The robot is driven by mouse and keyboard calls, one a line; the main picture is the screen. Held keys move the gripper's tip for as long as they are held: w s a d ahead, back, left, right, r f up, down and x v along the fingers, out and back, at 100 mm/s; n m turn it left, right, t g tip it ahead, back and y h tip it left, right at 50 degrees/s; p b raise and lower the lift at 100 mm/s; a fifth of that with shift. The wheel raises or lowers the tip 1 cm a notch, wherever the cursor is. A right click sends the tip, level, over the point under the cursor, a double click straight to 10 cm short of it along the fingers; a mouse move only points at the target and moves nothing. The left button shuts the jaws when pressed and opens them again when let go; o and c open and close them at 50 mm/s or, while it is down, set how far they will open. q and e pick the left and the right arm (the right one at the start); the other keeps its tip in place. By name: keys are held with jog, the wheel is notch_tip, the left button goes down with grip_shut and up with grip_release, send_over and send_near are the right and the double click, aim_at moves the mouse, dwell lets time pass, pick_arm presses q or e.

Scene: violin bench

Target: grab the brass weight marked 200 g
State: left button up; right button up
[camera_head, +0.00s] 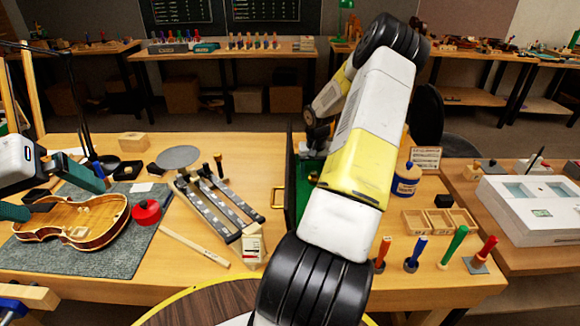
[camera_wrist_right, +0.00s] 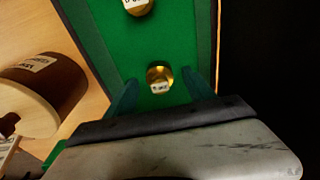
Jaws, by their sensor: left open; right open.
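In the right wrist view a brass weight (camera_wrist_right: 159,75) with a small white label stands on the green lining of a case (camera_wrist_right: 185,35). My open right gripper (camera_wrist_right: 162,92) has one teal finger on either side of it, with no clear contact. A second labelled brass weight (camera_wrist_right: 138,7) is cut off at the top edge. I cannot read either label surely. In the head view the green case (camera_head: 302,180) is mostly behind my right arm, and the weights are hidden. My left gripper (camera_head: 66,199) is open and empty above the violin (camera_head: 80,222).
A brown labelled jar (camera_wrist_right: 45,85) lies left of the case in the right wrist view.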

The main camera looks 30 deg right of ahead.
jog(key=shift+f, duration=0.2)
grip_shut()
jog(key=shift+r, duration=0.15)
